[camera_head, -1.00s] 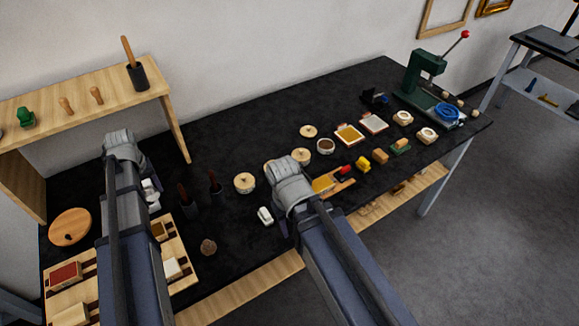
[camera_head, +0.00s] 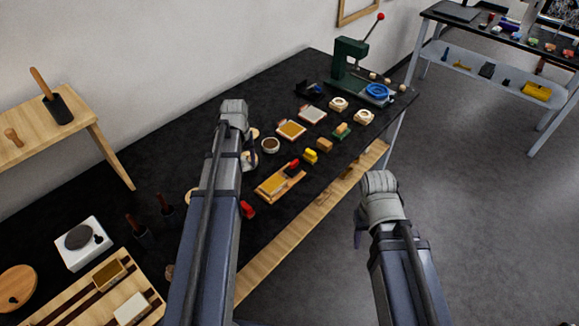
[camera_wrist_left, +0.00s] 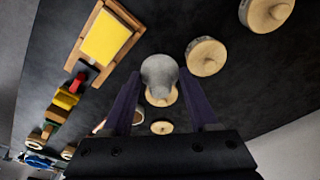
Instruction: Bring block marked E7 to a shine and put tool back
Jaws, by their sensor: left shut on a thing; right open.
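My left gripper (camera_head: 248,158) is over the middle of the black table, largely hidden behind its own wrist in the head view. In the left wrist view its dark purple fingers (camera_wrist_left: 160,98) are shut on a grey rounded tool (camera_wrist_left: 160,74). A pale wooden round shows just behind the tool; I cannot tell whether they touch. My right gripper (camera_head: 358,238) is open, off the table's front edge above the floor. Candidate blocks sit in the wooden rack (camera_head: 72,306), a brown-topped block (camera_head: 108,276) and a pale block (camera_head: 131,308). No E7 marking is readable.
A wooden tray (camera_head: 263,195) with a yellow pad lies near the front edge. A green press (camera_head: 348,62) stands at the far end. Small blocks, dishes and wooden rounds crowd the middle. Two dark-handled tools and a white hot plate (camera_head: 70,262) are at left.

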